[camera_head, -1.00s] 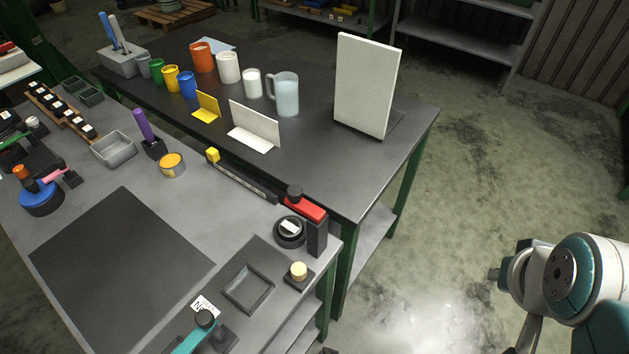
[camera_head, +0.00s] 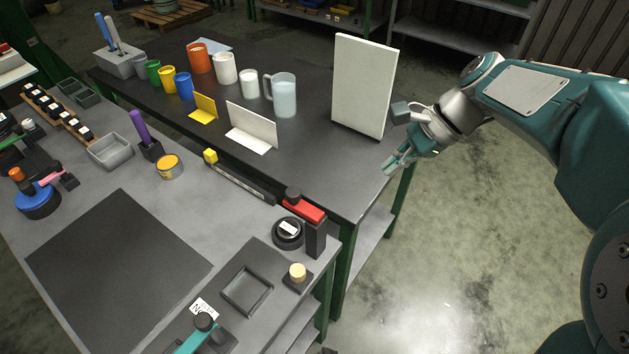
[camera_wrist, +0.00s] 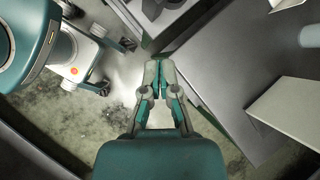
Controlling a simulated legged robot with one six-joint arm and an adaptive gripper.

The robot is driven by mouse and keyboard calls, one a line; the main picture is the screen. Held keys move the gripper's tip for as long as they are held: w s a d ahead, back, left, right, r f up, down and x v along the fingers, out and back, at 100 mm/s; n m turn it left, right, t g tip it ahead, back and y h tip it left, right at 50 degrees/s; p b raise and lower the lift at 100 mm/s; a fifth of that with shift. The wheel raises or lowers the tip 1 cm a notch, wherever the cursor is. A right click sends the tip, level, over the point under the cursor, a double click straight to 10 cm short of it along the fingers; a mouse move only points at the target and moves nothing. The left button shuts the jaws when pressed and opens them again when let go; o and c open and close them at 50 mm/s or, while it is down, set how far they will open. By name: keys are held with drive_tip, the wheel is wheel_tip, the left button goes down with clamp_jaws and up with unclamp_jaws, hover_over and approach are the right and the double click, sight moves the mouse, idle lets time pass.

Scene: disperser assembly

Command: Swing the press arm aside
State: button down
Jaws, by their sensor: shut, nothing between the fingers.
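A red arm (camera_head: 304,209) with a black knob on top sits on a dark upright post (camera_head: 315,238) at the near bench's right corner. It reaches left above a round black base (camera_head: 289,232) with a white label. A second, teal arm (camera_head: 196,341) with a black knob is partly cut off at the bottom edge. I cannot tell for certain which is the press arm. My gripper (camera_head: 388,171) is shut and empty, in the air right of the red arm and in front of the white panel. The wrist view shows its fingers (camera_wrist: 159,78) close together.
The upright white panel (camera_head: 364,86) stands on the dark back table (camera_head: 330,170), close to my gripper. A square tray (camera_head: 247,289) and a small block with a cream knob (camera_head: 297,272) lie near the red arm. Cups and a clear jug (camera_head: 285,96) stand farther back.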

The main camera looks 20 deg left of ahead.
drive_tip(key=w+a, duration=0.1)
drive_tip(key=w+a+f+m+g, duration=0.1)
drive_tip(key=w+a+m+y, duration=0.1)
drive_tip(key=a, duration=0.1)
drive_tip(key=shift+f+g, duration=0.3)
drive_tip(key=shift+g, duration=0.1)
drive_tip(key=shift+a, duration=0.1)
approach(303, 204)
wheel_tip(303, 204, down, 4)
drive_tip(key=a, duration=0.1)
drive_tip(key=shift+s+a, duration=0.25)
drive_tip(key=shift+a, duration=0.4)
drive_tip(key=shift+s+a, duration=0.2)
drive_tip(key=shift+a, duration=0.4)
drive_tip(key=shift+s+a, duration=0.25)
drive_tip(key=shift+a, duration=0.4)
